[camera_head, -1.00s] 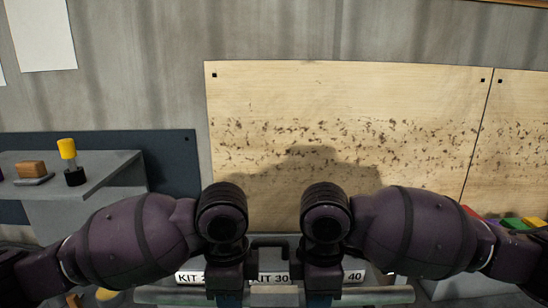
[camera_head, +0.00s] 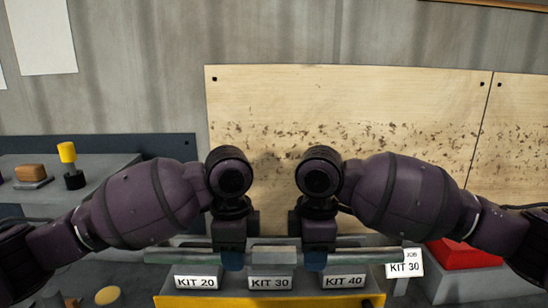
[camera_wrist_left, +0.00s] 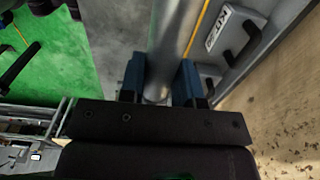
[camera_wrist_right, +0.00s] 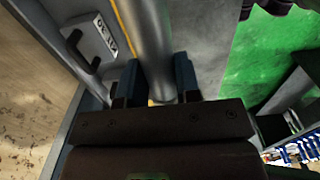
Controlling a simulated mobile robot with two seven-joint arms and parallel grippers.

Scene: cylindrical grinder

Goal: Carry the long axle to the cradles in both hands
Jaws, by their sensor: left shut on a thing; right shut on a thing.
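The long axle (camera_head: 272,256) is a smooth grey metal bar, lying level from left to right in the head view. My left gripper (camera_head: 232,261) is shut on it left of its middle, and my right gripper (camera_head: 316,261) is shut on it right of its middle. The axle also passes between the blue fingers in the left wrist view (camera_wrist_left: 172,45) and the right wrist view (camera_wrist_right: 151,45). I cannot make out the cradles; the arms and axle cover part of the area ahead.
Labels KIT 20 (camera_head: 197,282), KIT 30 (camera_head: 269,283) and KIT 40 (camera_head: 344,281) stand below the axle, above a yellow front (camera_head: 270,300). A JOB KIT 30 card (camera_head: 404,268) is near its right end. A red object (camera_head: 465,256) lies right. A wooden panel (camera_head: 350,95) is behind.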

